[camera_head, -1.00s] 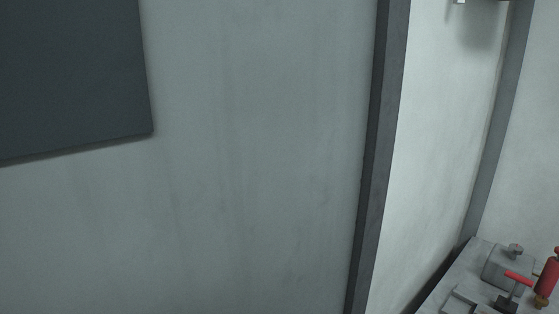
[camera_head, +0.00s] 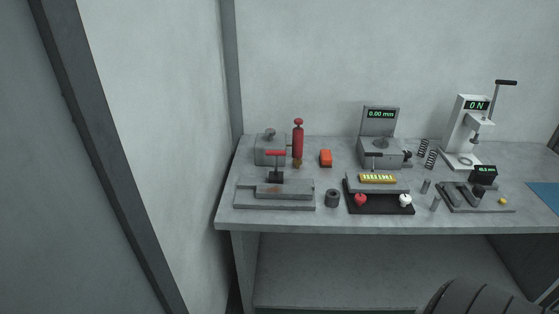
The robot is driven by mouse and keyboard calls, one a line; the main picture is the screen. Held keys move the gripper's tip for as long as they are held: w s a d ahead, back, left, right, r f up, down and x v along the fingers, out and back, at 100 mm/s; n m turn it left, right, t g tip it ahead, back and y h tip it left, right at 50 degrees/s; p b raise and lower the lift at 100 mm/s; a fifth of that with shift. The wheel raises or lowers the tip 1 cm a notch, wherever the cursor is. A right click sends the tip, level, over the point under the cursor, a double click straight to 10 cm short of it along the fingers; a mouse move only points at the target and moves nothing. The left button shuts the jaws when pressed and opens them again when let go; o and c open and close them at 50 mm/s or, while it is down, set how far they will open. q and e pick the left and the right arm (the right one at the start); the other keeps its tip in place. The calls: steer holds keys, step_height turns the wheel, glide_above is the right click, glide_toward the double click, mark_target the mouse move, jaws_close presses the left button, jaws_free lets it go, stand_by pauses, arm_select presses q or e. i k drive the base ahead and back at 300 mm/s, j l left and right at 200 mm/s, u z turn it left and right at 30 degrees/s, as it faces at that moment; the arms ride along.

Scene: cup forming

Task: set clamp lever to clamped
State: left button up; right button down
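A small red T-shaped handle (camera_head: 275,153) on a dark post stands upright above a flat grey stepped fixture (camera_head: 299,203) at the left of the workbench. It looks like the clamp lever, but it is too small to tell whether it is clamped. Just behind it a red upright cylinder (camera_head: 298,142) with a round knob and a brass-coloured lower end stands beside a grey block (camera_head: 264,157).
A wall edge stands left. Under the bench is open.

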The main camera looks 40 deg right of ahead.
mark_target(275, 153)
steer(key=z, duration=1.2)
